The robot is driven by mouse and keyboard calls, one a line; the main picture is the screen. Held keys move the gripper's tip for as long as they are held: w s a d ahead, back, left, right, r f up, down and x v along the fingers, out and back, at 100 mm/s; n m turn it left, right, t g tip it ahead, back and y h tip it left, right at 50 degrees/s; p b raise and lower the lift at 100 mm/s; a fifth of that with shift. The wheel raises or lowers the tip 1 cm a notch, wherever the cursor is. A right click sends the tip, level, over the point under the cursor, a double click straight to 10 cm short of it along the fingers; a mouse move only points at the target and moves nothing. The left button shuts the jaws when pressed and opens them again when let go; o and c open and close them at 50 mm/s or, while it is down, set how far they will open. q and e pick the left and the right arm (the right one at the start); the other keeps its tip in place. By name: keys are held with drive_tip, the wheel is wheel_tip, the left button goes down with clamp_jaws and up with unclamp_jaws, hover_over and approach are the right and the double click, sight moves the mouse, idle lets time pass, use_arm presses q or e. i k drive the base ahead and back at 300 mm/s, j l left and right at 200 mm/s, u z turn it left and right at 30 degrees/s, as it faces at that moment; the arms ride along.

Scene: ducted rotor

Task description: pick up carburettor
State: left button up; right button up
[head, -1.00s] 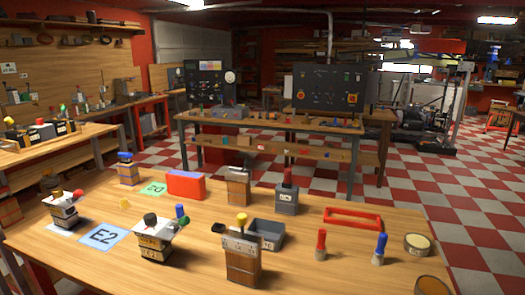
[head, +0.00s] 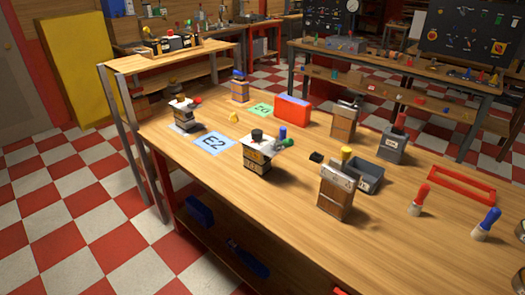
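I cannot tell for sure which object is the carburettor. Several small block-like assemblies stand on the wooden table (head: 290,225). One with a black cap, a white plate and blue and green ends (head: 257,163) is near the middle. A wooden-bodied one with a yellow knob (head: 335,198) stands to its right. A darker one with a white plate and a red end (head: 184,116) is at the left. A grey one with a red knob (head: 391,149) is further back right. Neither of my grippers is in view.
A blue E2 card (head: 214,145), a green card (head: 261,110), a red block (head: 292,110), a grey tray (head: 367,178), a red frame (head: 461,186) and red-handled (head: 419,200) and blue-handled (head: 486,224) tools lie on the table. Checkered floor (head: 90,215) is clear at left.

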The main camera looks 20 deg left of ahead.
sight(258, 156)
drive_tip(key=i+j+z, duration=0.1)
drive_tip(key=j+z, duration=0.3)
drive_tip(key=j, duration=0.7)
drive_tip(key=j+z, duration=0.35)
drive_tip(key=j, duration=0.75)
